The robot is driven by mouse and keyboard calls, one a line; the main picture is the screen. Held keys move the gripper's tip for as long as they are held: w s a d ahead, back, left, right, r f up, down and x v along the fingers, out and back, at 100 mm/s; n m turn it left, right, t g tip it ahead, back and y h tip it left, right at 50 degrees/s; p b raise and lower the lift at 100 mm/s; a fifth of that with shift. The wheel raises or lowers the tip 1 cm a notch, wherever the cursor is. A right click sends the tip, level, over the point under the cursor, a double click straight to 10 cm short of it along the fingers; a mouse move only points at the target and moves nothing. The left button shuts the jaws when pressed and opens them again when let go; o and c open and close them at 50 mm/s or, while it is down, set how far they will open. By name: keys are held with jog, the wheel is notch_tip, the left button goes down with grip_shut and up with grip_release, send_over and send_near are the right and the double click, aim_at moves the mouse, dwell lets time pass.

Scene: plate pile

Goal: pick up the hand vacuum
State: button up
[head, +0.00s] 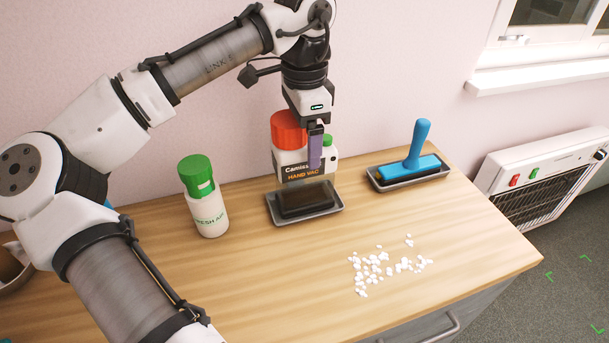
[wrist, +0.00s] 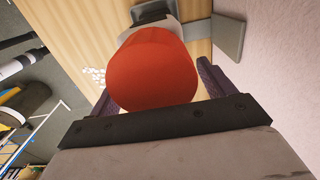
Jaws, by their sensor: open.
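The hand vacuum (head: 291,163) has a white body, a red top and a label reading "HAND VAC". It stands upright at the dark tray (head: 331,206) on the wooden counter. My gripper (head: 314,150) points down at the vacuum, one purple-grey finger showing in front of its body. In the wrist view, the vacuum's red top (wrist: 153,72) fills the space between the two fingers of my gripper (wrist: 165,85). The jaws are open around it, and I cannot tell whether either finger touches it. The far finger is hidden in the head view.
A green-capped bottle (head: 208,205) stands left of the vacuum. A blue-handled tool (head: 416,150) sits on a tray to the right. White crumbs (head: 378,266) lie on the front right of the counter (head: 270,280). A wall (head: 400,60) is close behind.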

jog(key=shift+f, duration=0.65)
grip_shut()
